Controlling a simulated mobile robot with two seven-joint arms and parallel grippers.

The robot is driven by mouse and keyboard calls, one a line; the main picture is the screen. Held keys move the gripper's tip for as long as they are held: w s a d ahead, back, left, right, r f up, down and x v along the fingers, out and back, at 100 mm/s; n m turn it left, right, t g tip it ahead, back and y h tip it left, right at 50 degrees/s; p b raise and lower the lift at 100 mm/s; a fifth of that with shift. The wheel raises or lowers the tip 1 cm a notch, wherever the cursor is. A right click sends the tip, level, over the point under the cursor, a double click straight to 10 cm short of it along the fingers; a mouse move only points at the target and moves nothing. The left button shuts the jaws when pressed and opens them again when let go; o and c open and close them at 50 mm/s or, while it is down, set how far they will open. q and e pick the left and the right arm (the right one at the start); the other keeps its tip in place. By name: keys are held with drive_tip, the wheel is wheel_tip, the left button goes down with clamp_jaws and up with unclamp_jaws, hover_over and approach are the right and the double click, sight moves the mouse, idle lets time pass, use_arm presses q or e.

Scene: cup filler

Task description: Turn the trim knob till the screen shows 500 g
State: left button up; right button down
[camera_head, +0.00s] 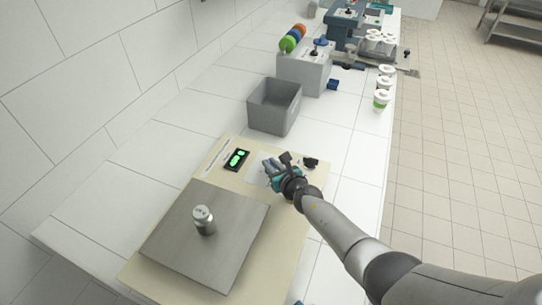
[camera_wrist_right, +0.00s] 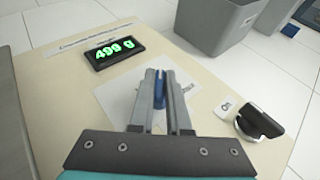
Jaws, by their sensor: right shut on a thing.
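The screen (camera_wrist_right: 115,47) is a small black display with green digits; in the right wrist view it appears to read 499 g. It also shows in the head view (camera_head: 236,160), too small to read surely. My right gripper (camera_wrist_right: 160,80) is shut on a blue knob (camera_wrist_right: 160,90), seen between its fingers on a pale square of the beige panel. In the head view my right gripper (camera_head: 271,168) hides the knob. A metal weight (camera_head: 204,221) stands upright on the steel scale plate (camera_head: 170,245). My left gripper is not in view.
A black lever or switch (camera_wrist_right: 262,120) sits on the panel right of my right gripper. A grey open bin (camera_head: 274,106) stands behind the panel. Further back are a grey machine (camera_head: 304,75) and several lidded cups. The white counter left of the scale is clear.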

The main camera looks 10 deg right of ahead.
drive_tip(key=shift+m+h+p, duration=0.6)
drive_tip(key=shift+h+p, duration=0.05)
drive_tip(key=shift+h, duration=0.05)
drive_tip(key=c, duration=0.9)
unclamp_jaws()
